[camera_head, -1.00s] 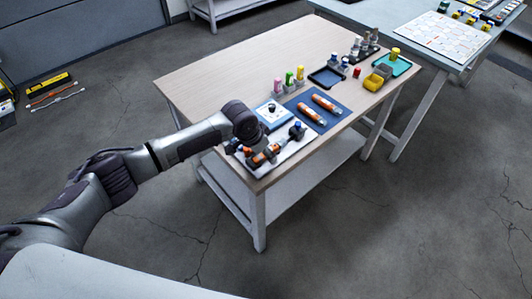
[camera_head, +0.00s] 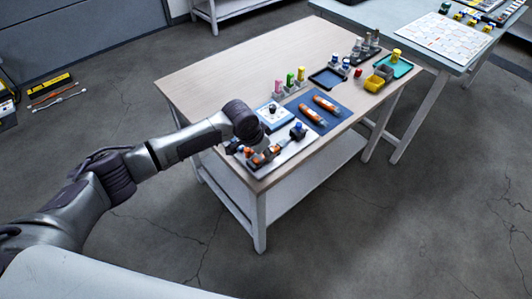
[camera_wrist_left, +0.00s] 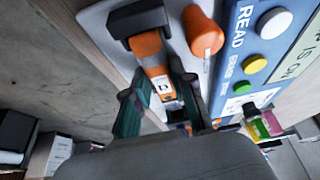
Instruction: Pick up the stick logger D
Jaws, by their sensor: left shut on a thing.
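An orange stick logger (camera_wrist_left: 158,68) with a black end and a white label lies between the two fingers of my left gripper (camera_wrist_left: 158,105) in the left wrist view. The fingers are shut on its sides. Two more orange stick loggers (camera_head: 326,104) (camera_head: 312,115) lie on a blue mat (camera_head: 299,99). My right gripper is not in view.
A blue and white reader box (camera_head: 272,114) with buttons stands beside the board. The table's left part is clear.

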